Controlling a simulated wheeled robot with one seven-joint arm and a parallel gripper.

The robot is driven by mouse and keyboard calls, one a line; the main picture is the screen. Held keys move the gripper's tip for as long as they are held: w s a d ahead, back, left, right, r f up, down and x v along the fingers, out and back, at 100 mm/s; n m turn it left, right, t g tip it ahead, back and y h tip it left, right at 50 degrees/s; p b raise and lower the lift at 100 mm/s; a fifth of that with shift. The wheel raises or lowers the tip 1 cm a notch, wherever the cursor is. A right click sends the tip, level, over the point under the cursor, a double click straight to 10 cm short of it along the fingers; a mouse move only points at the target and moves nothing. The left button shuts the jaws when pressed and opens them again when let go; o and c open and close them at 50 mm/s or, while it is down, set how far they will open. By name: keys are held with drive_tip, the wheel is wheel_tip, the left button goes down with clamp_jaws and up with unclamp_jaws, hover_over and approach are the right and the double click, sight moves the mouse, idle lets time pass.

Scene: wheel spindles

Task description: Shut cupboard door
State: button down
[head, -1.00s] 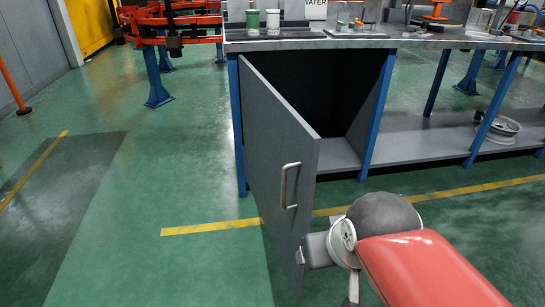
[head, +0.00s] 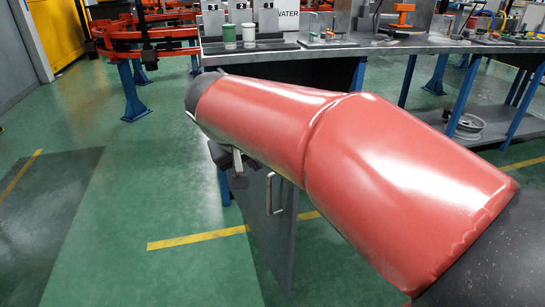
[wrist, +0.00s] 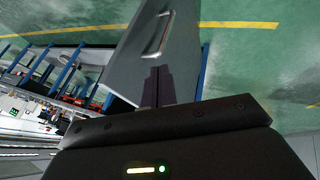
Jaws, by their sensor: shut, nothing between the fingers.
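The grey cupboard door (head: 283,235) stands swung out from the cupboard under the workbench. Its upper part is hidden behind my arm in the head view. Its metal handle (head: 270,193) shows just below my arm. In the wrist view the door (wrist: 182,55) lies beyond the fingers, with the handle (wrist: 158,35) near the top. My gripper (head: 238,180) is shut and empty, near the door's upper left part in the head view. Its fingertips (wrist: 158,70) overlap the door in the wrist view; I cannot tell whether they touch it. The cupboard opening is mostly hidden by my arm.
The workbench (head: 330,48) carries green and white cans (head: 239,33) and fixtures. A wheel rim (head: 468,125) lies on the lower shelf at the right. A red-orange frame (head: 150,35) stands back left. The green floor left of the door is clear.

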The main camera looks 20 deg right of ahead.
drive_tip(key=w+a+r, duration=0.1)
drive_tip(key=w+a, duration=0.1)
drive_tip(key=w, duration=0.2)
drive_tip(key=w+d+f+p, duration=0.1)
drive_tip(key=w+d+f, duration=0.4)
drive_tip(key=d+f, duration=0.2)
drive_tip(key=shift+d+f+h, duration=0.35)
drive_tip(key=shift+f+h, duration=0.05)
